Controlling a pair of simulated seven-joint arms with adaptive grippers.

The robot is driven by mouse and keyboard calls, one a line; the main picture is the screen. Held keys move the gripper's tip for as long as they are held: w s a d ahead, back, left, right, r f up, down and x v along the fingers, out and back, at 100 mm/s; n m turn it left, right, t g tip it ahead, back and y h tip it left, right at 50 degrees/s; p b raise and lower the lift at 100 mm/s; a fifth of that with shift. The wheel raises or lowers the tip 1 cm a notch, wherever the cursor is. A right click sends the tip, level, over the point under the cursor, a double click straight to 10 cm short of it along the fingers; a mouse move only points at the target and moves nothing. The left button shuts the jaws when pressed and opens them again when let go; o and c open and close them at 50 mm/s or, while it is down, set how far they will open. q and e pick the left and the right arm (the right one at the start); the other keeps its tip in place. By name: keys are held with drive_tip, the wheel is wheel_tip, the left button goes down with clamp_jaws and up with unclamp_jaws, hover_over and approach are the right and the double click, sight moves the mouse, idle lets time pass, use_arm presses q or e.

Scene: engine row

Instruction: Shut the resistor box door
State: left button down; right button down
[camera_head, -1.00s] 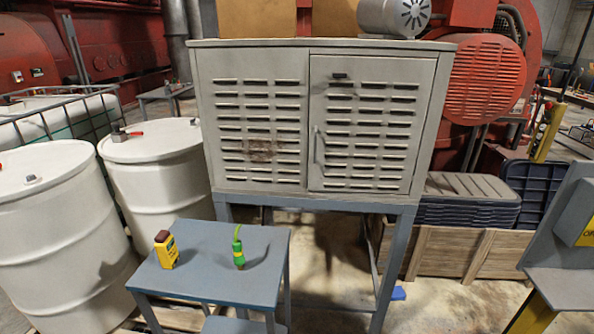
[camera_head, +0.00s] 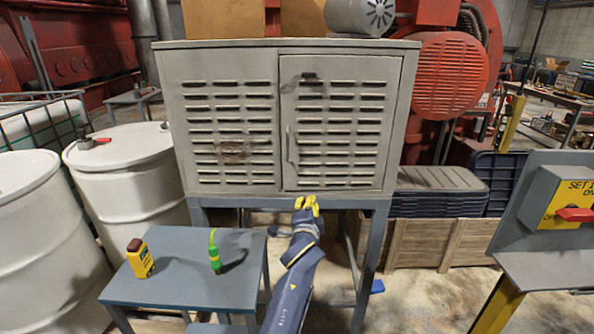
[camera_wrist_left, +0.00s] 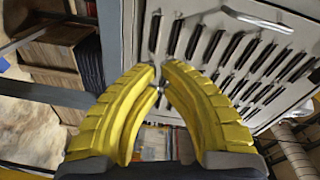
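The resistor box (camera_head: 230,70) is a pale grey louvred cabinet on a blue-grey stand, and it also shows in the left wrist view. Its right-hand door (camera_head: 345,72) looks flush or nearly so; I cannot tell whether a small gap remains. The upright door handle (camera_head: 291,150) is near the door's left edge. My left gripper (camera_head: 306,200) has yellow fingers and is just below the door's lower edge, under the handle. In the left wrist view its fingertips (camera_wrist_left: 160,68) are close together with a narrow gap, and nothing is clearly held. My right gripper is not in view.
White drums (camera_head: 125,180) stand at left. A wooden crate (camera_head: 420,245) with dark trays and a control stand (camera_head: 530,215) are at right.

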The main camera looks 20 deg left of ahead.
sight(296, 165)
use_arm(q)
drive_tip(key=s+a+r+m+y, duration=0.2)
drive_tip(key=a+r, duration=0.1)
drive_tip(key=r, duration=0.2)
drive_tip(key=x, duration=1.3)
drive_tip(key=shift+a+r, duration=0.2)
drive_tip(key=shift+w, duration=0.2)
drive_tip(key=shift+w+a+r+m+h, duration=0.1)
drive_tip(key=shift+w+a+m+h, duration=0.1)
drive_tip(key=shift+w, duration=0.25)
drive_tip(key=shift+w+a+r+m+h, duration=0.1)
drive_tip(key=shift+w+a, duration=0.1)
drive_tip(key=shift+w, duration=0.45)
drive_tip(key=shift+r, duration=0.1)
